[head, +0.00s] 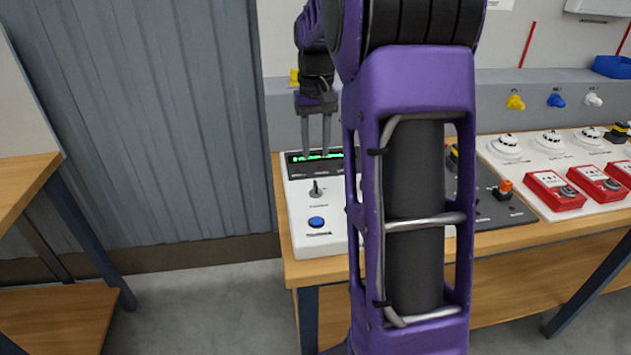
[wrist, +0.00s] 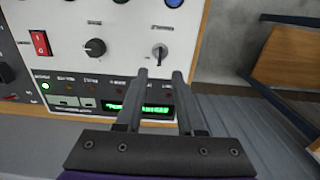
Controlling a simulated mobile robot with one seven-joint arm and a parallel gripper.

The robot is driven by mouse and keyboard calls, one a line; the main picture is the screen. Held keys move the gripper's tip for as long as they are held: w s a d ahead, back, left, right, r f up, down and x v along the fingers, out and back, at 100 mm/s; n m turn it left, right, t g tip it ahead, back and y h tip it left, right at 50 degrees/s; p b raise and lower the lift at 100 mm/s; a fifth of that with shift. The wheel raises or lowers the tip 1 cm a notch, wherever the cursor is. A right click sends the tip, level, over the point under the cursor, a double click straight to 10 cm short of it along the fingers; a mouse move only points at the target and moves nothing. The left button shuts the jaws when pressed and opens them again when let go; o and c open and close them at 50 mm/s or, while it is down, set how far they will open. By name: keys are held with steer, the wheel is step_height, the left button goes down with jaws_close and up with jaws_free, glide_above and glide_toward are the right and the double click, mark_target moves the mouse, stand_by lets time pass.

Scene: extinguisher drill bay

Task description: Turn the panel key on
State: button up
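The panel key (head: 316,188) is a small grey key standing in its switch on the white sloped control panel (head: 305,241). In the wrist view the key (wrist: 159,54) sits just beyond my fingertips, roughly centred between them, with a gap left. My gripper (head: 316,146) is above the panel's lit display strip, behind the key in the head view. In the wrist view my gripper (wrist: 160,77) has its two fingers apart with nothing held between them. My arm hides the right part of the panel in the head view.
A blue button (head: 317,222) lies in front of the key. In the wrist view a black knob (wrist: 95,47) and a red rocker switch (wrist: 40,43) are left of the key, and the green display (wrist: 138,108) is below. Red call points (head: 553,191) stand farther right on the bench.

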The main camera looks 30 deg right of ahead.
mark_target(315, 183)
step_height(315, 183, down, 9)
steer(key=shift+r+b, duration=0.1)
steer(key=shift+b, duration=0.45)
jaws_close()
